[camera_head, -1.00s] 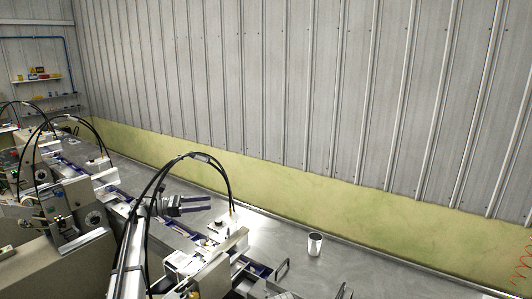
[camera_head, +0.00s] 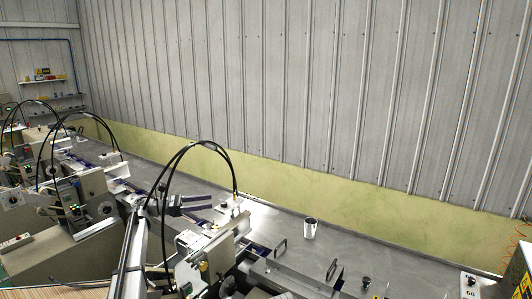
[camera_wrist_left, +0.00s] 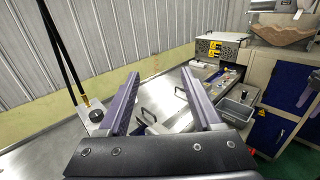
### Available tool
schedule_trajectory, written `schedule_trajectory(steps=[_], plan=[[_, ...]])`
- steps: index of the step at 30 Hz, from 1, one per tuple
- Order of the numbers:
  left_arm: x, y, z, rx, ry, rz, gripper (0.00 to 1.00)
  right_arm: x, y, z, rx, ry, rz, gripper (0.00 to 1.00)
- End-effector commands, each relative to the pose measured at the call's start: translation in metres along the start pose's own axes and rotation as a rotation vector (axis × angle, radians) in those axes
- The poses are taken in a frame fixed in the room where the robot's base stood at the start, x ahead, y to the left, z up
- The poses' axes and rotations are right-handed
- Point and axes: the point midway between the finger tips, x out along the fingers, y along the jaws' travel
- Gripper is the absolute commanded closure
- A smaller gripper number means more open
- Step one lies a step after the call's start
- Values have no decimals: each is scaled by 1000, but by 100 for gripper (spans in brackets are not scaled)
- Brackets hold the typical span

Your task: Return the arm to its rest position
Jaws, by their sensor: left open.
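My left gripper (camera_head: 205,204) shows in the head view left of centre, partly behind the black hoses. Its two dark purple fingers point right and stand apart. In the left wrist view the same gripper (camera_wrist_left: 160,80) is open with nothing between its fingers. It is in the air, above or near the wrapping machine (camera_head: 205,262); its exact height cannot be told. My right arm and gripper are not in view.
A metal cup (camera_head: 310,229) stands on the steel table (camera_head: 350,240) by the ribbed wall (camera_head: 330,90). Black hoses (camera_head: 188,150) arch over the machine. More machines stand at left. The left wrist view shows a grey bin (camera_wrist_left: 236,112) at right.

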Motion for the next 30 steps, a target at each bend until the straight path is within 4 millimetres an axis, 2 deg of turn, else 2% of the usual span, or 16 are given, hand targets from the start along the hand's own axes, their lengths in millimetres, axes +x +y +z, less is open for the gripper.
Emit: schedule_trajectory(steps=[11, 19, 25, 28, 30], plan=[[33, 9, 19, -95, -97, 150, 34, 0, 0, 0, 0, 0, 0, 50], [63, 21, 43, -268, -262, 354, 34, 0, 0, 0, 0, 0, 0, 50], [78, 25, 58, -551, -503, 589, 34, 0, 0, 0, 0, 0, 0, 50], [77, 22, 54, -751, -658, 721, 34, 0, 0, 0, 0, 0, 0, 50], [74, 17, 45, -898, -765, 809, 34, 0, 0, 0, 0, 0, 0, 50]])
